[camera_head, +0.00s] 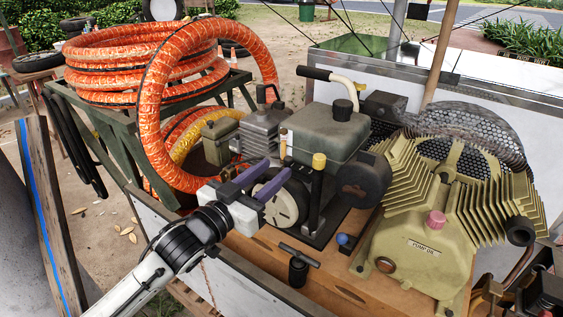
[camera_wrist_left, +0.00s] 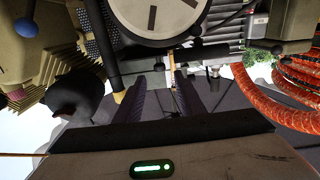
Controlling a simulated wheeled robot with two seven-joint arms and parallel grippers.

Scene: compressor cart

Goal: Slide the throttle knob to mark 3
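My left gripper (camera_head: 278,166) reaches in from the lower left with its two purple fingers spread at the small engine (camera_head: 325,133). The fingers cross in front of the pale round starter disc (camera_head: 284,205). In the left wrist view the fingers (camera_wrist_left: 160,82) stand apart, with a visible gap. A thin orange-brown strip (camera_wrist_left: 173,78) shows in that gap; I cannot tell whether it touches a finger. The disc with dark marks (camera_wrist_left: 160,14) is at the top there. I cannot make out the throttle knob or mark 3 for certain; the fingers may hide them. My right gripper is not seen.
A yellow-capped black post (camera_head: 319,161) stands right of the fingers. A black T-handle (camera_head: 299,263) and a blue knob (camera_head: 342,239) rise from the wooden deck. The finned pump (camera_head: 425,245) fills the right. Orange hose (camera_head: 150,100) arches at the left.

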